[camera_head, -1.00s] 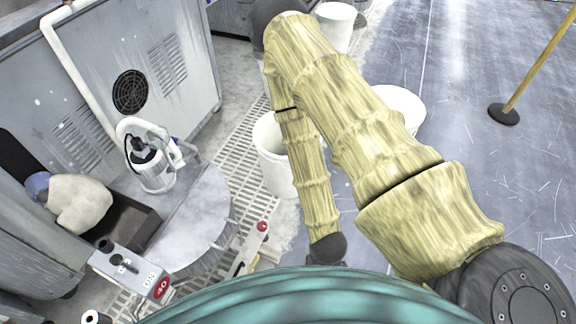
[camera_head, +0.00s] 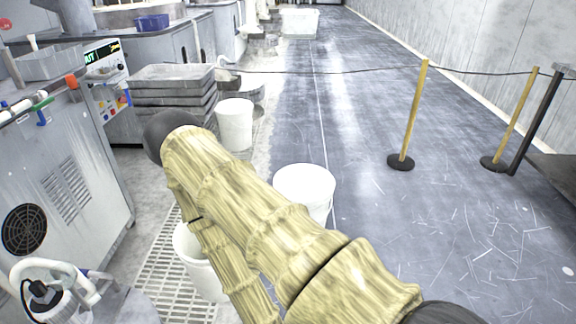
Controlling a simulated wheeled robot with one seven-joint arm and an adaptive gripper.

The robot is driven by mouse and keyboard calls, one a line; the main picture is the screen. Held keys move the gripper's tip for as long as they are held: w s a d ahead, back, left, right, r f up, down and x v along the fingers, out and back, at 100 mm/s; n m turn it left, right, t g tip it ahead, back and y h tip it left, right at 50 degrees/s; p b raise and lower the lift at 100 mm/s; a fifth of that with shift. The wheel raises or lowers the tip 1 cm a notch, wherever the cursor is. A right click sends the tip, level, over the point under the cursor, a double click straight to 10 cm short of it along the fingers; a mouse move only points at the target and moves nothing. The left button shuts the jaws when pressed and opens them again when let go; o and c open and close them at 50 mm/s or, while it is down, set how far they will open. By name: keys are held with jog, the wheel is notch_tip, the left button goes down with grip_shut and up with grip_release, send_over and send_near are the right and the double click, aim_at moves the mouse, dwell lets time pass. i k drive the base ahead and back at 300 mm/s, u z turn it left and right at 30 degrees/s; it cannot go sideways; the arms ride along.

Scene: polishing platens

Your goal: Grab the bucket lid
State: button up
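A white bucket (camera_head: 304,190) stands on the grey floor in the middle of the head view, just beyond my arm; its top is pale and flat, and looks covered by a lid (camera_head: 304,180). A second white bucket (camera_head: 203,262) stands nearer, on the floor grating, partly hidden behind my arm. A third white bucket (camera_head: 235,124) stands farther back, beside the stacked trays. My arm, in a yellowish ribbed cover, crosses the lower middle. My gripper is outside the view, so its state does not show.
Stacked grey trays (camera_head: 173,95) stand at the back left. A grey machine cabinet (camera_head: 62,165) fills the left side. A yellow post (camera_head: 414,115) on a black base carries a rope across the aisle. The floor right of the buckets is mostly clear.

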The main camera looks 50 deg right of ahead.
aim_at(301, 182)
jog(key=z, duration=1.6)
